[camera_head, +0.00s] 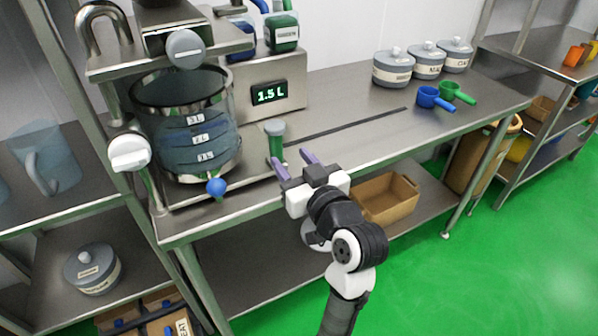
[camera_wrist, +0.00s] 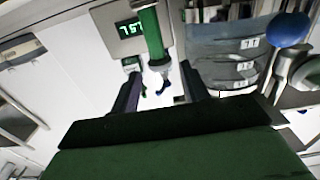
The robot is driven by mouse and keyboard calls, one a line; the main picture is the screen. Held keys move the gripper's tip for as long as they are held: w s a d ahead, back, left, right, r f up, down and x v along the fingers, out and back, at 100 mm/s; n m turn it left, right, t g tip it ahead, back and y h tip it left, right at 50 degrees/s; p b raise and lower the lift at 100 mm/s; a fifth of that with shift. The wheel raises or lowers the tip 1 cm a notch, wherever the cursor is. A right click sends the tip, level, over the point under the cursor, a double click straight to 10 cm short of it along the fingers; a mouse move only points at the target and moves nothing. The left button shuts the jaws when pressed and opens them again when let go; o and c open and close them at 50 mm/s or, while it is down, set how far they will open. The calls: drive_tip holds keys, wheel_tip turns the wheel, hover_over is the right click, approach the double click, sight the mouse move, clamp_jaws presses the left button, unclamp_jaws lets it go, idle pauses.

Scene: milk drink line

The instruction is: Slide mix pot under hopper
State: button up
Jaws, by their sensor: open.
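A clear cylindrical vessel with litre labels (camera_head: 200,139), which looks like the mix pot, stands upright on a steel base at the bench's left end. It also shows in the wrist view (camera_wrist: 225,52). A steel housing with a round knob (camera_head: 184,48), perhaps the hopper, is above it. A green upright handle with a grey cap (camera_head: 275,140) stands just right of the vessel; its green shaft shows in the wrist view (camera_wrist: 150,32). My gripper (camera_head: 292,161) is open, in front of this handle. In the wrist view my fingers (camera_wrist: 163,88) are spread below the shaft, with no grip visible.
A blue ball knob (camera_head: 216,187) sticks out at the vessel's lower front. A display box reading 1.5 L (camera_head: 269,93) is behind the handle. A dark slot (camera_head: 345,122) runs along the bench. Blue and green scoops (camera_head: 434,98) and lidded grey pots (camera_head: 393,69) are farther right.

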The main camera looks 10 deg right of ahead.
drive_tip(key=p+v, duration=0.2)
drive_tip(key=p, duration=0.5)
drive_tip(key=shift+s+r, duration=0.1)
drive_tip(key=shift+s, duration=0.05)
drive_tip(key=shift+s, duration=0.1)
idle(0.5)
